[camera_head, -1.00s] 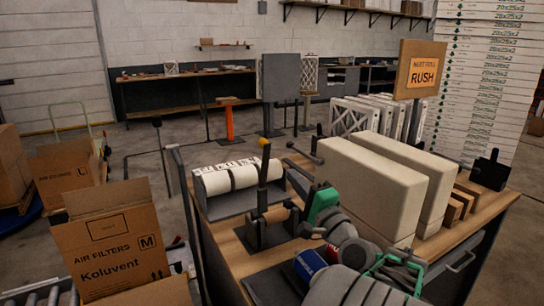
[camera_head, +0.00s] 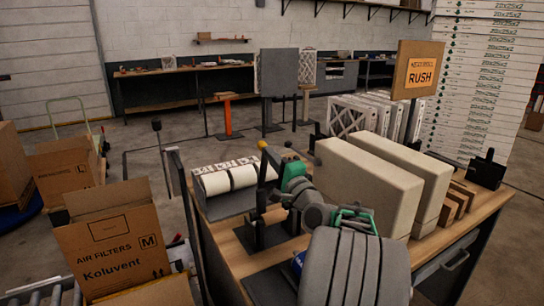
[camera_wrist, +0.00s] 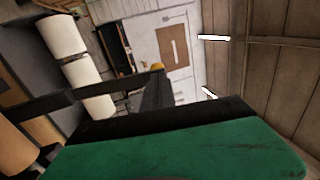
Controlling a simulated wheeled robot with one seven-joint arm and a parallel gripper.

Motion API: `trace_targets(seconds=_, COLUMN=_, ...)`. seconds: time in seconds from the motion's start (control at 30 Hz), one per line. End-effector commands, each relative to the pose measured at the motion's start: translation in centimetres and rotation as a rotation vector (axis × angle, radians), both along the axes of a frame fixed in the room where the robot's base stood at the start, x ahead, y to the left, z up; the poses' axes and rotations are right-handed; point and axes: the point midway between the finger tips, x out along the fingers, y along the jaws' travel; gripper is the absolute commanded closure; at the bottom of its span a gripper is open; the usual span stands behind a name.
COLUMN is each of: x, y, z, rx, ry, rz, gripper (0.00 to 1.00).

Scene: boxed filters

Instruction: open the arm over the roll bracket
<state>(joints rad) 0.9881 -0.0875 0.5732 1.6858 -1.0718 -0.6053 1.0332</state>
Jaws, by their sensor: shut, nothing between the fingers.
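The roll bracket (camera_head: 261,205) stands on the wooden bench. Its dark arm stands roughly upright with a yellow knob (camera_head: 262,145) on top. The knob also shows in the wrist view (camera_wrist: 157,67), just past the dark fingers. My gripper (camera_head: 273,160) is shut and empty, close to the arm's upper part on its right side. I cannot tell whether it touches the arm. A brown roll (camera_wrist: 18,150) shows at the wrist view's lower left. My green wrist housing hides part of the bracket in the head view.
White label rolls (camera_head: 228,180) lie in a grey holder left of the bracket. Two tall beige blocks (camera_head: 358,185) stand to the right on the bench, with a RUSH sign (camera_head: 420,72) behind. An open Koluvent carton (camera_head: 110,245) stands at the left.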

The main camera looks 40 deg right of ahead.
Motion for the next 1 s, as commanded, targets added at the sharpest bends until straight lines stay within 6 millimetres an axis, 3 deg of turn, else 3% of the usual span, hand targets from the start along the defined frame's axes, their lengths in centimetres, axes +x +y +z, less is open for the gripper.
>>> trace_targets(seconds=0.33, x=2.3, y=-0.3, z=2.3, rx=0.02, ry=0.147, rz=0.002, gripper=1.0)
trace_targets(seconds=0.6, x=3.9, y=-0.5, z=1.7, rx=0.039, ry=0.257, rz=0.001, gripper=1.0)
trace_targets(seconds=1.0, x=3.9, y=-0.6, z=1.4, rx=0.039, ry=0.261, rz=0.0, gripper=1.0)
